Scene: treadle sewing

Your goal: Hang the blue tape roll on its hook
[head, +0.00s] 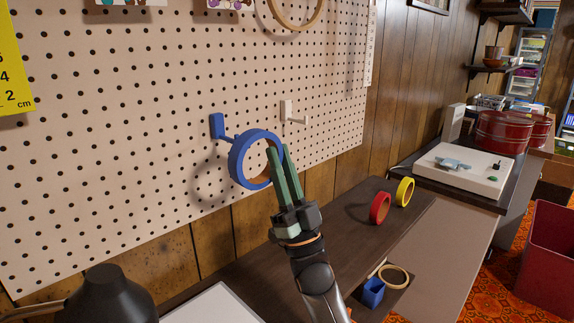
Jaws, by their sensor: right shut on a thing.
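The blue tape roll (237,163) is upright in front of the pegboard, its opening partly turned to the camera. My right gripper (279,151) is shut on the right side of its rim, with green fingers pointing up. The blue hook (217,126) is fixed to the pegboard just up and left of the roll. Its peg runs toward the roll's upper left edge, where the roll hides its end. I cannot tell whether the peg is inside the ring. My left gripper is not in view.
A white hook (291,113) is on the pegboard (120,150) to the right, empty. A red roll (380,208) and a yellow roll (404,192) stand on the dark table (335,238). A black rounded object (107,295) is at the lower left.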

